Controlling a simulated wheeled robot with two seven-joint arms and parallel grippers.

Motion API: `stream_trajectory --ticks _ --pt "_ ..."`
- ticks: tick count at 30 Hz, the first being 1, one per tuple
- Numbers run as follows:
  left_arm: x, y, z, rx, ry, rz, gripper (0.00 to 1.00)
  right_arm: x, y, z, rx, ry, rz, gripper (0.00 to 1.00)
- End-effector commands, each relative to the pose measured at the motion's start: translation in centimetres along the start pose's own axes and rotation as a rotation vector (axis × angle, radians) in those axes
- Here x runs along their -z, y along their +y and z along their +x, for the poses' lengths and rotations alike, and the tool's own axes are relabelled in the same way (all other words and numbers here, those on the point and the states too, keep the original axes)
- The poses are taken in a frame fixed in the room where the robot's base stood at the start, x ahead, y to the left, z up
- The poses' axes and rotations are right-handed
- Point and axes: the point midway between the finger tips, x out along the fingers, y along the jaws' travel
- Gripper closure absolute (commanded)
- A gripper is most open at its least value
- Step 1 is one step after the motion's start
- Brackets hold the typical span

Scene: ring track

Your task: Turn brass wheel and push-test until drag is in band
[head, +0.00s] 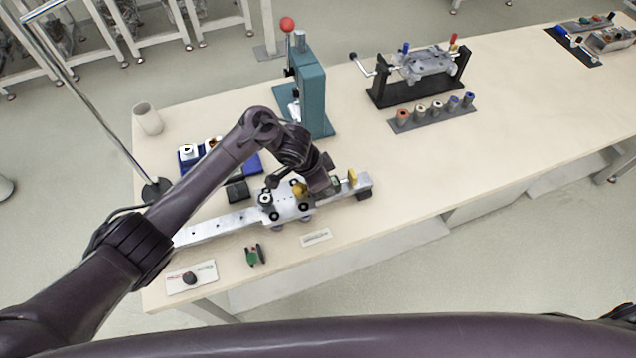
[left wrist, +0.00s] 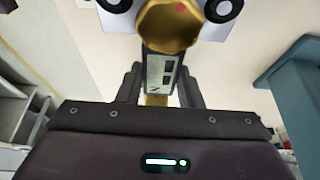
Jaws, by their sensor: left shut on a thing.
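The brass wheel (head: 299,190) sits on the silver carriage (head: 282,210) on the rail (head: 225,228). In the left wrist view the brass wheel (left wrist: 170,25) is large at the top, with a red dot on its face. My left gripper (head: 333,184) is over the rail's right part, just right of the wheel. In the left wrist view its fingers (left wrist: 160,85) flank a small gauge with a grey display (left wrist: 160,75), and they are shut on it. The display's reading is too small to tell. My right gripper is not in view.
A yellow upright piece (head: 352,178) stands near the rail's right end. A card with a dark knob (head: 190,278) and a small green item (head: 254,255) lie in front. A teal press (head: 308,90) stands behind. The table's front right is clear.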

Motion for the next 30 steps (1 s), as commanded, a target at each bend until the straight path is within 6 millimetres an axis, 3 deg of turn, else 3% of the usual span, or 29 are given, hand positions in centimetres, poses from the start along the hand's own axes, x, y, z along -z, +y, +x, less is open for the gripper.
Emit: stream_trajectory --ticks 6,7,12,22,30 --pt "0.6 0.0 -0.2 0.003 0.014 0.000 1.00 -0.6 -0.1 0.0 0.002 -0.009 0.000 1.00" --pt "0.6 0.0 -0.2 0.002 0.014 0.000 0.65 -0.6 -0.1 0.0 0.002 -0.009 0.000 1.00" --pt "0.4 0.0 -0.2 0.002 0.010 0.000 0.45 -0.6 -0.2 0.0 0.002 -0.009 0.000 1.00" --pt "0.2 -0.1 -0.6 0.001 0.006 0.000 0.45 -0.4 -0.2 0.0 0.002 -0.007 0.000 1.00" --pt "0.3 -0.1 -5.0 0.004 0.008 0.003 0.45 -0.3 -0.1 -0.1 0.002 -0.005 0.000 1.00"
